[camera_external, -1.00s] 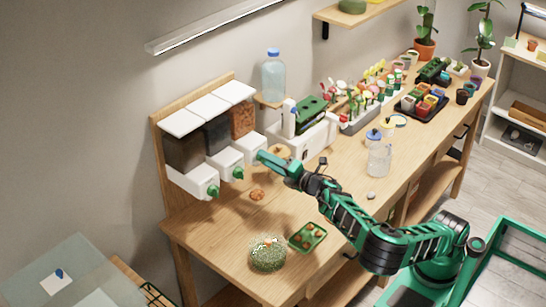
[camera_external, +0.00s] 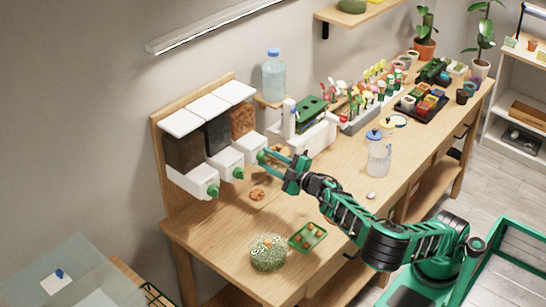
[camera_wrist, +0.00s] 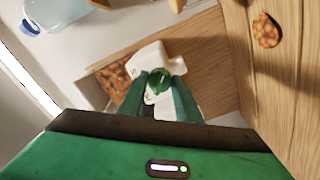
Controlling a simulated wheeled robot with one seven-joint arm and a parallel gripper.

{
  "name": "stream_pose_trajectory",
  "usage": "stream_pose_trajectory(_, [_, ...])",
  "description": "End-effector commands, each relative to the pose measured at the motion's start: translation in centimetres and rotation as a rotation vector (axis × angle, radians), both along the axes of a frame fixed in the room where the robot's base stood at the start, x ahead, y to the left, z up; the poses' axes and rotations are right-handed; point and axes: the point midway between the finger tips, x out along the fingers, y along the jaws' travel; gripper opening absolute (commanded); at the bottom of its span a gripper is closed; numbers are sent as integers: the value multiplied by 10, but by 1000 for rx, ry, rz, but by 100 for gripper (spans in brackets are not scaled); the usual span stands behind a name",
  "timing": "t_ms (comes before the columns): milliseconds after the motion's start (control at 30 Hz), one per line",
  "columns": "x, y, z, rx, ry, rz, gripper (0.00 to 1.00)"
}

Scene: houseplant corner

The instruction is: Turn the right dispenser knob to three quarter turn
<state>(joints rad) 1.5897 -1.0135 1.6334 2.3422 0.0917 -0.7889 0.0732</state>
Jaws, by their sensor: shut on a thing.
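The dispenser has three bins side by side on a wooden back board, each with a white spout block and a green knob. The right bin (camera_external: 242,121) holds brown pellets, and its white block (camera_external: 250,146) is at the right end. My gripper (camera_external: 262,158) reaches this block from the right. In the wrist view, the right green knob (camera_wrist: 159,80) sits between the two green fingers of my gripper (camera_wrist: 160,93), which are shut on it. The middle knob (camera_external: 238,174) and left knob (camera_external: 212,191) stand free. The right knob's exact turn angle is hard to read.
A brown cluster (camera_external: 257,195) lies on the wooden table (camera_external: 215,235) below the dispenser. A round bowl of green bits (camera_external: 268,253) and a green tray (camera_external: 308,237) stand nearer the front. A water bottle (camera_external: 273,75) stands on a small shelf to the right.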

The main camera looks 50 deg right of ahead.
Motion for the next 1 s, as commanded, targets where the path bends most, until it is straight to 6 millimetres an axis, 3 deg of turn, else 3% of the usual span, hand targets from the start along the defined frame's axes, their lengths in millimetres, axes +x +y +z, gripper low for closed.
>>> stream_pose_trajectory(1000, [0,3,-2,966,4,1,8])
